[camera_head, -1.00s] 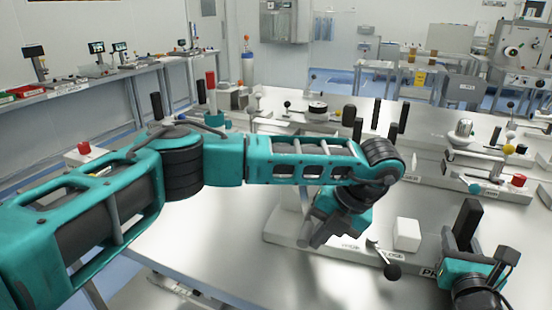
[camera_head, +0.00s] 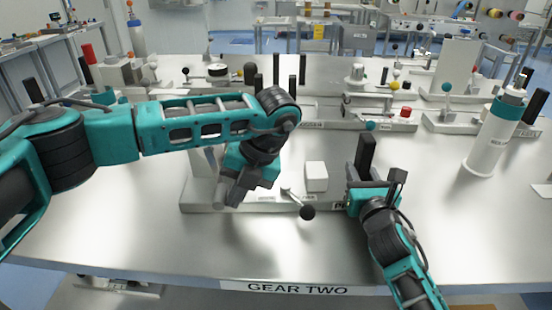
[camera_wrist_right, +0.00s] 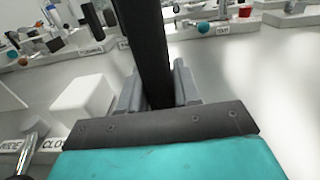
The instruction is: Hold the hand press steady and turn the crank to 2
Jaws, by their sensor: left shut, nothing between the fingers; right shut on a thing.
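A low metal fixture, which looks like the hand press (camera_head: 191,194), sits near the middle of the table. It carries a white block (camera_head: 316,178) and a short metal crank with a black ball knob (camera_head: 307,212). My right gripper (camera_head: 368,178) is shut on an upright black post (camera_head: 366,152) at the fixture's right end. In the right wrist view the post (camera_wrist_right: 146,45) stands between the fingers, the white block to its left. My left gripper (camera_head: 232,193) is shut and empty, pointing down over the fixture's left part, left of and apart from the knob. My left arm hides part of the fixture.
A sign reading GEAR TWO (camera_head: 297,288) is on the table's front edge. Behind stand other fixtures with black posts and knobs (camera_head: 395,86). A white and teal cylinder (camera_head: 490,143) stands at the right. The table (camera_head: 200,245) in front of the fixture is clear.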

